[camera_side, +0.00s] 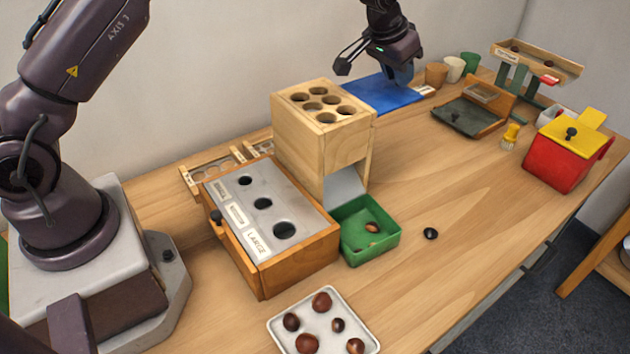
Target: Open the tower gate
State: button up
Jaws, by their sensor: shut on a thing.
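The wooden tower (322,125) stands mid-table, with several round holes in its top. A grey sloping chute (343,188) shows at its lower front, above a green tray (372,252). I cannot make out the gate; it may be hidden by the tower walls. My gripper (393,62) is at the top, over the back of the table and apart from the tower.
A sorting box (315,245) with three holes stands left of the green tray. A white tray (373,344) of chestnuts is in front. A loose dark chestnut (430,233) lies right. A red box (548,165) and cups (437,75) stand farther back. The right-middle table is mostly clear.

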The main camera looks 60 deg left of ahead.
jog(key=o, duration=0.7)
jog(key=shift+r, duration=3.55)
jog(key=s+f, duration=0.1)
jog(key=f+g, duration=0.1)
jog(key=shift+s+f, duration=0.35)
jog(key=shift+s, duration=0.05)
jog(key=shift+s+f, duration=0.1)
jog(key=shift+s, duration=1)
jog(key=shift+t, duration=0.7)
jog(key=s+r, duration=0.3)
jog(key=s, duration=0.8)
jog(key=s+r, duration=0.3)
jog(key=s, duration=0.9)
jog(key=s+r, duration=0.3)
jog(key=s, duration=0.9)
jog(key=shift+s+r, duration=0.1)
jog(key=shift+s, duration=0.15)
